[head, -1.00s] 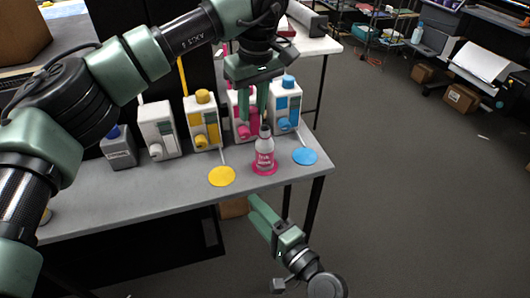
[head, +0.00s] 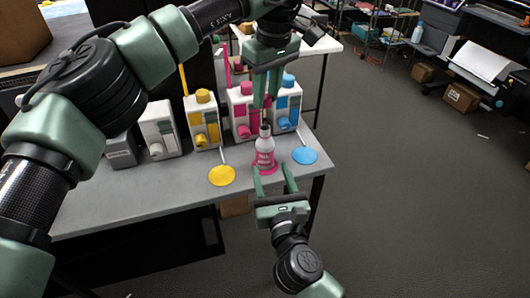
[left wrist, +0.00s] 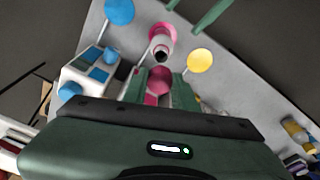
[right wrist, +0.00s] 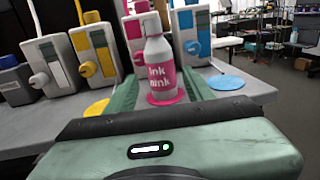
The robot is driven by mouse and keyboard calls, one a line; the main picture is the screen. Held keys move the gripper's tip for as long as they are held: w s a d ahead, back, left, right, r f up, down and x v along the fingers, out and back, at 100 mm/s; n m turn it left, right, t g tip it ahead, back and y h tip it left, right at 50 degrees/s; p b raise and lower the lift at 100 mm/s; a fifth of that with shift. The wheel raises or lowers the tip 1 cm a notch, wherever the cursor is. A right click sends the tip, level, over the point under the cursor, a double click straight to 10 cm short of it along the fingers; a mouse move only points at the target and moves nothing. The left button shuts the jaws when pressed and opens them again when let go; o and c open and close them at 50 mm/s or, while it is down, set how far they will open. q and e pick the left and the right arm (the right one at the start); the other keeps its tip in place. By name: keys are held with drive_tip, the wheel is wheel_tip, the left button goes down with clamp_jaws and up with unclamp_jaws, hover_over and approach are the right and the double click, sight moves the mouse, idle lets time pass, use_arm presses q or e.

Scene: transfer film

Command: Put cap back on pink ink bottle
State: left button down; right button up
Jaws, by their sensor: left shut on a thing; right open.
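The pink ink bottle (head: 265,155) stands upright on a round pink patch (head: 258,170) near the table's front edge. It shows between the right fingers in the right wrist view (right wrist: 160,70); its dark mouth shows in the left wrist view (left wrist: 160,56). My left gripper (head: 266,106) points down, close above the bottle's neck. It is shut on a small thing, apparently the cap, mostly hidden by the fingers. My right gripper (head: 271,172) is open and empty, its fingertips toward the bottle from the front, one to each side. I cannot tell whether they touch it.
Behind the bottle stand white ink boxes with pink (head: 240,120), blue (head: 287,105) and yellow (head: 203,125) parts. A yellow patch (head: 222,176) and a blue patch (head: 304,156) lie to either side. The floor (head: 400,180) right of the table is clear.

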sight(263, 141)
drive_tip(key=w, duration=0.4)
drive_tip(key=w+a, duration=0.1)
drive_tip(key=w, duration=0.2)
drive_tip(key=w+a, duration=0.1)
drive_tip(key=w, duration=0.3)
drive_tip(key=shift+w+a, duration=0.1)
drive_tip(key=shift+w, duration=0.25)
clamp_jaws()
